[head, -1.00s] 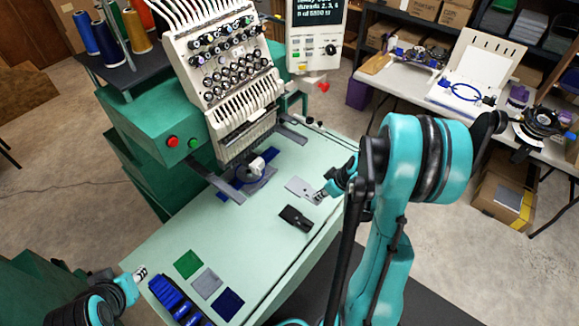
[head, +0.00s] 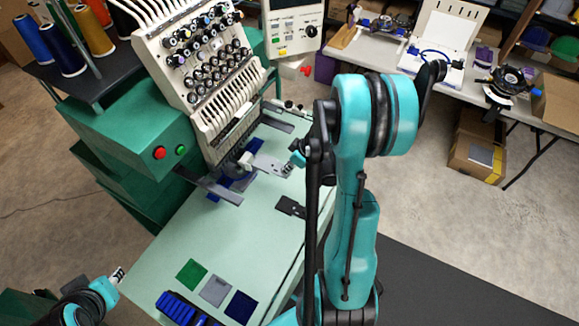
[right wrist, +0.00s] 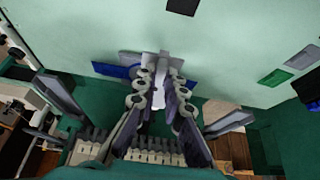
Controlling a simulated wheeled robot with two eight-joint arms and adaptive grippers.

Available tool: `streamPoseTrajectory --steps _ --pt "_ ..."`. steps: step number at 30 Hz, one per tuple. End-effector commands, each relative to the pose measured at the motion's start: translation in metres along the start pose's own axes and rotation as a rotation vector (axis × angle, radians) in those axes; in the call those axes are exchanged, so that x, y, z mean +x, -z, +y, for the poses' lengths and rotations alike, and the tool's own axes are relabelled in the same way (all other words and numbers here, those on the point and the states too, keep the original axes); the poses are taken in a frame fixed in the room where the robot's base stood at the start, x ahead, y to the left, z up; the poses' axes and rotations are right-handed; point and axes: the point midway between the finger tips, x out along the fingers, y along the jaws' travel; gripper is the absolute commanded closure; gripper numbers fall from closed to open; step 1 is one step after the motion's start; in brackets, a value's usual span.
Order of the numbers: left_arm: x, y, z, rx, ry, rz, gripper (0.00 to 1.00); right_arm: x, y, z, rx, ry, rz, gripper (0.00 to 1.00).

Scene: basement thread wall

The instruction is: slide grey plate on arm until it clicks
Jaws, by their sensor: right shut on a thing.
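The grey plate (head: 271,163) is held flat over the green table, in front of the embroidery machine. Its left end is close to the machine's white arm (head: 245,161); I cannot tell whether they touch. My right gripper (head: 288,168) is shut on the plate's right end. In the right wrist view the gripper's fingers (right wrist: 159,102) stand either side of a pale piece, and I cannot tell whether that is plate or arm. My left gripper (head: 118,274) is empty off the table's left edge, its jaws too small to read.
A dark bracket (head: 291,207) lies on the table near the right edge. Green, grey and navy swatches (head: 215,290) and a blue rack (head: 180,309) are at the front. Dark side brackets (head: 216,190) flank the white arm. The middle of the table is clear.

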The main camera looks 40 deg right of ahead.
Motion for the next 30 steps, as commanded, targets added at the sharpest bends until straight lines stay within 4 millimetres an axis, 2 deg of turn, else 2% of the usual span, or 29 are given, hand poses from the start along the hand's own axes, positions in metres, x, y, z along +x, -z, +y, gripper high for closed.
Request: streamPoseTrajectory --steps 30 --pt "-0.020 0.014 0.000 0.000 0.000 0.000 0.69 0.048 0.096 -0.001 -0.003 0.001 -0.001 1.00"
